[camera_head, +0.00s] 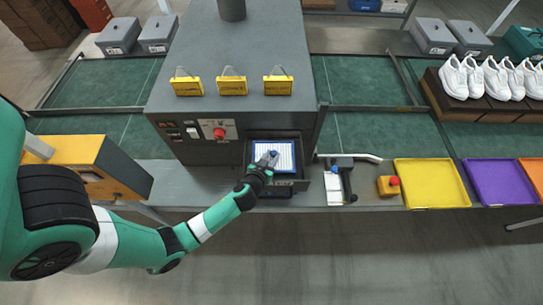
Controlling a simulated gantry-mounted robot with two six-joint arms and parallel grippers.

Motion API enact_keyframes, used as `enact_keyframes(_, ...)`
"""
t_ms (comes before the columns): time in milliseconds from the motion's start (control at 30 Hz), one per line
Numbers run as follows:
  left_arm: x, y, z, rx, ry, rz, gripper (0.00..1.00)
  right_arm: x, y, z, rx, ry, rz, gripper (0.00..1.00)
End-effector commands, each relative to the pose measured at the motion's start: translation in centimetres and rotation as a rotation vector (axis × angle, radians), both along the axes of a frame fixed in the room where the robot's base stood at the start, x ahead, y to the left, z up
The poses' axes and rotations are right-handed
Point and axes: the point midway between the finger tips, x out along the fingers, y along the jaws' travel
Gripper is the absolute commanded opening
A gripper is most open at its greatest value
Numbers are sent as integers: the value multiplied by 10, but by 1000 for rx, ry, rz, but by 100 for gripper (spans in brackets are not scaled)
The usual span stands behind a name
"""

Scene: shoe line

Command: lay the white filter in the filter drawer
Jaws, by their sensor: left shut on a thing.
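The white filter (285,157), with a blue edge, is at the opening of the filter drawer (301,178) in the front of the grey machine. It appears level over or inside the drawer; I cannot tell whether it touches the drawer floor. My left gripper (268,157) reaches in from the left and is shut on the blue part at the filter's left side. The gripper hides part of the filter's left edge and the drawer's near left corner. My right gripper is not in view.
The grey machine (245,45) rises behind the drawer with a red button (219,133) on its panel. To the right are a small device (338,180), a yellow box with a red button (388,186), a yellow tray (431,184) and a purple tray (500,182).

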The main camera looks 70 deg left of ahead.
Motion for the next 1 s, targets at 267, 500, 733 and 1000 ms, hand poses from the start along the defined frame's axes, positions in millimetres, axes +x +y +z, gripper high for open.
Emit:
enact_keyframes(267, 0, 0, -1, 0, 0, 0, 0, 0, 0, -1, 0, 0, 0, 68)
enact_keyframes(500, 0, 0, -1, 0, 0, 0, 68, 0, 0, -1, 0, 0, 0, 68)
enact_keyframes(733, 0, 0, -1, 0, 0, 0, 68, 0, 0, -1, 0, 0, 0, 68)
enact_keyframes(1000, -20, -21, 12, 0, 0, -4, 68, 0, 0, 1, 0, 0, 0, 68)
